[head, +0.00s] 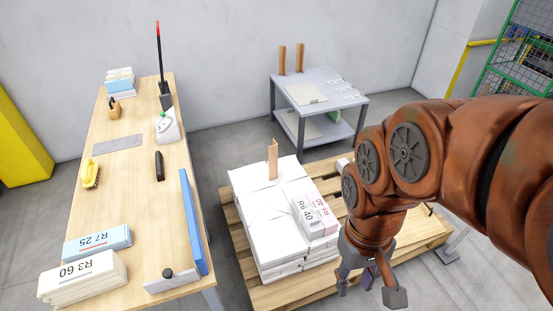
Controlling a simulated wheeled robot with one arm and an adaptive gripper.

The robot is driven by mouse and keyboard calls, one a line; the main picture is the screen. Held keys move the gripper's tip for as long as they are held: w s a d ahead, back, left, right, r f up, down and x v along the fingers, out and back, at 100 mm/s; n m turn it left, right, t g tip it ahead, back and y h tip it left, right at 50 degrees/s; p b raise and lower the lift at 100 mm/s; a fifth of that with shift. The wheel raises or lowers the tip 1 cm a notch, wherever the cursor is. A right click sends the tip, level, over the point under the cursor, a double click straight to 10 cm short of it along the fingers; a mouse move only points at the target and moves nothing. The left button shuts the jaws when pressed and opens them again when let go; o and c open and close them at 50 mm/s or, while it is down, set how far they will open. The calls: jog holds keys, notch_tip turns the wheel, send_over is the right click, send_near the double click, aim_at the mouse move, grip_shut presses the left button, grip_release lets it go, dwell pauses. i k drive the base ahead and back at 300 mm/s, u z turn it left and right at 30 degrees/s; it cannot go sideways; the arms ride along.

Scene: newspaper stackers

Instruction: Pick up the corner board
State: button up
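A brown corner board (273,159) stands upright at the back edge of the white newspaper stack (262,240) on the pallet. Two similar brown corner boards, one on the left (282,60) and one on the right (299,58), stand upright at the back of the grey table. My gripper (368,288) hangs at the end of the rust-coloured arm, to the right of the stack and over the pallet. Its fingers look spread apart with nothing between them. It is apart from all three boards.
The wooden pallet (236,238) extends under the stack and to the right. A long wooden table (128,200) with bundles and tools stands at left. The grey table (315,77) stands behind the pallet. A green mesh cage (515,60) is at top right.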

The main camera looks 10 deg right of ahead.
aim_at(272, 150)
jog(key=u, duration=0.55)
jog(key=k, duration=0.65)
jog(key=u, duration=0.8)
jog(key=i, duration=1.3)
jog(key=z, duration=0.9)
